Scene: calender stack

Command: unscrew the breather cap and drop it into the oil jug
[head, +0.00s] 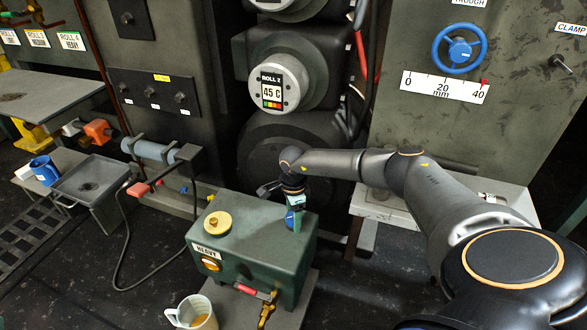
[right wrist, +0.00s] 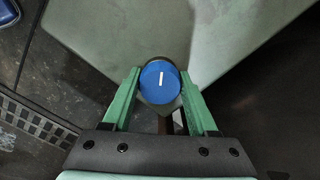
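A green box labelled HEAVY (head: 270,245) stands at the lower middle of the head view. A blue round cap with a white line (head: 290,219) is at the right part of its top; I take it as the breather cap. My right gripper (head: 295,211) points down at it. In the right wrist view the green fingers (right wrist: 160,88) lie against both sides of the blue cap (right wrist: 160,82). Whether the cap still sits on the box cannot be told. A cream jug with a handle (head: 196,312), likely the oil jug, stands in front of the box. My left gripper is out of view.
A yellow cap (head: 212,222) sits on the box top. A brass tap with a red handle (head: 266,305) sticks out at the front. A blue mug (head: 45,170) and a grey tray (head: 90,180) are at the left. Rolls and panels stand behind.

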